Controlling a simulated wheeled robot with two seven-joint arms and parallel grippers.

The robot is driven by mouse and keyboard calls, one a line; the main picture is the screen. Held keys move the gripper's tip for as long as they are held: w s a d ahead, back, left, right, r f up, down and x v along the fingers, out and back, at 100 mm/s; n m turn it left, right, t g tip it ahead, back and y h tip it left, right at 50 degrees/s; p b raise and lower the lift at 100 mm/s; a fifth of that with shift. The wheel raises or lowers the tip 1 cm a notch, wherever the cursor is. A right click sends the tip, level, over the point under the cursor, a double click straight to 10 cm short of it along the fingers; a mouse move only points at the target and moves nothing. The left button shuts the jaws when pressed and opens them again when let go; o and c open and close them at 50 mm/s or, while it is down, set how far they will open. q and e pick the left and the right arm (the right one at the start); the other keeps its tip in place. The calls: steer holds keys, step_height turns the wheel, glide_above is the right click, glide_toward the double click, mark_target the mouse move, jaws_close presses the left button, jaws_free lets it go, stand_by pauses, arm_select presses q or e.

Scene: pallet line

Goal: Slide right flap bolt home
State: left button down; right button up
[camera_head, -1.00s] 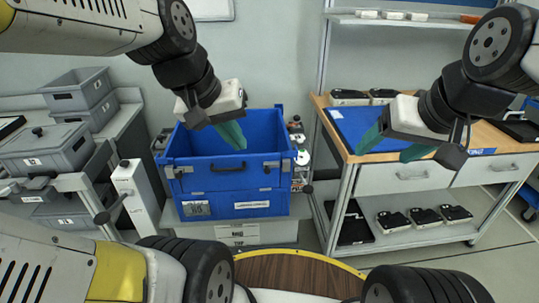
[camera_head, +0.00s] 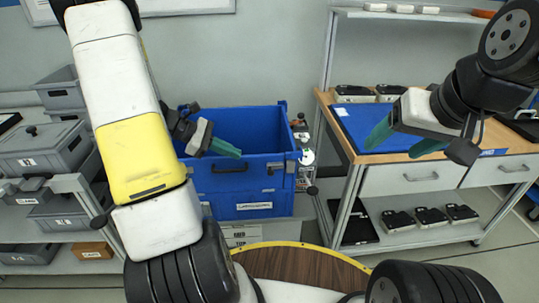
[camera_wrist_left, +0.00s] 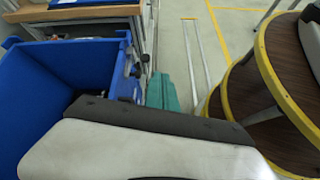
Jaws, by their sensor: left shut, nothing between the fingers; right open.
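A blue crate (camera_head: 250,195) with an open top stands ahead, its front flap facing me. The right flap bolt (camera_head: 275,169) is a small grey and dark fitting near the flap's upper right; how far it is slid cannot be told. The crate's left front is hidden behind my left arm. My left gripper (camera_head: 227,149) has its teal fingers together and empty, above the front rim, left of the bolt. In the left wrist view its fingers (camera_wrist_left: 162,92) show beside the crate (camera_wrist_left: 75,65). My right gripper (camera_head: 405,142) is open and empty over the workbench at right.
A workbench (camera_head: 415,178) with a blue mat (camera_head: 350,128) stands right of the crate. A narrow stand with small items (camera_head: 304,150) is between them. Grey bins (camera_head: 45,150) fill shelves at left. A round brown table top (camera_head: 300,263) with a yellow edge lies in front.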

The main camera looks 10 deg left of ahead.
arm_select(q)
steer(key=w+a+f+n+t, duration=0.2)
steer(key=w+a+f+n, duration=0.1)
steer(key=f, duration=0.4)
steer(key=shift+a+n+h, duration=0.3)
steer(key=shift+a+n, duration=0.4)
steer(key=shift+a, duration=0.25)
glide_toward(272, 170)
steer(key=x, duration=0.3)
steer(key=f+x, duration=0.1)
steer(key=x, duration=0.2)
steer(key=shift+s+a, duration=0.15)
steer(key=shift+a, duration=0.15)
steer(key=shift+w+d, duration=0.25)
steer(key=shift+d, duration=0.75)
steer(key=shift+w+d, duration=0.3)
steer(key=shift+d, duration=0.7)
